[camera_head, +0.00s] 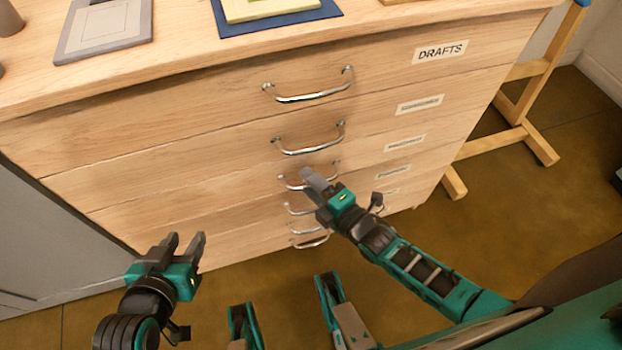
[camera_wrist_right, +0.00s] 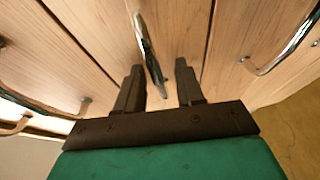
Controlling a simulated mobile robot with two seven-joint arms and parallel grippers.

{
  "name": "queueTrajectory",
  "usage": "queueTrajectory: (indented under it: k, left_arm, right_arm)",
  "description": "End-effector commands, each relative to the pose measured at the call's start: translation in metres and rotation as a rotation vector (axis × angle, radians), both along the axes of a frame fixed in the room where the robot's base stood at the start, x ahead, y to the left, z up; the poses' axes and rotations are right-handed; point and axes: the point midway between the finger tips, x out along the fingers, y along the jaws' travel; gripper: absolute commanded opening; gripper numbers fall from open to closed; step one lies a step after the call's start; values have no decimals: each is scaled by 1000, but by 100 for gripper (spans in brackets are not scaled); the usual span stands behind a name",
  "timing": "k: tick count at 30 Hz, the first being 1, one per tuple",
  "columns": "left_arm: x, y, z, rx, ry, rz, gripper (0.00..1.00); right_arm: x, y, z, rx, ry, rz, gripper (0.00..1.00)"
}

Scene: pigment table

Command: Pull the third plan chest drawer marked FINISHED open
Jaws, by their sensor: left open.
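The wooden plan chest (camera_head: 190,130) has several stacked drawers with chrome handles and white labels. The third drawer's handle (camera_head: 283,180) is partly hidden behind my right gripper (camera_head: 309,173). The third label (camera_head: 405,143) is too small to read. In the right wrist view, a handle (camera_wrist_right: 149,45) runs between the two fingers of my right gripper (camera_wrist_right: 159,85), which stand apart with a gap on each side. The third drawer looks flush with the front. My left gripper (camera_head: 186,238) is open and empty, low at the left in front of the chest.
The top drawer reads DRAFTS (camera_head: 440,52). Handles of neighbouring drawers (camera_wrist_right: 285,50) flank the middle one in the wrist view. A grey panel (camera_head: 95,30) and blue board (camera_head: 285,22) lie on top. A wooden easel stand (camera_head: 520,130) is at the right; brown floor (camera_head: 520,210) is clear.

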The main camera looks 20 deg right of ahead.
Motion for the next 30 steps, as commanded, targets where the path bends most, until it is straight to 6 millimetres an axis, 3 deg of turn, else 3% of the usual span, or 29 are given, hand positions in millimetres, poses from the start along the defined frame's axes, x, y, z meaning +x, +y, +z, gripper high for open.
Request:
queueTrajectory:
  k: [3, 14, 30]
  left_arm:
    - [0, 0, 0, -1, 0, -1, 43]
    - [0, 0, 0, 0, 0, -1, 43]
    - [0, 1, 0, 2, 0, -1, 43]
  right_arm:
    - [0, 0, 0, 0, 0, 0, 36]
    - [0, 0, 0, 0, 0, 0, 1]
    - [0, -1, 0, 0, 0, -1, 0]
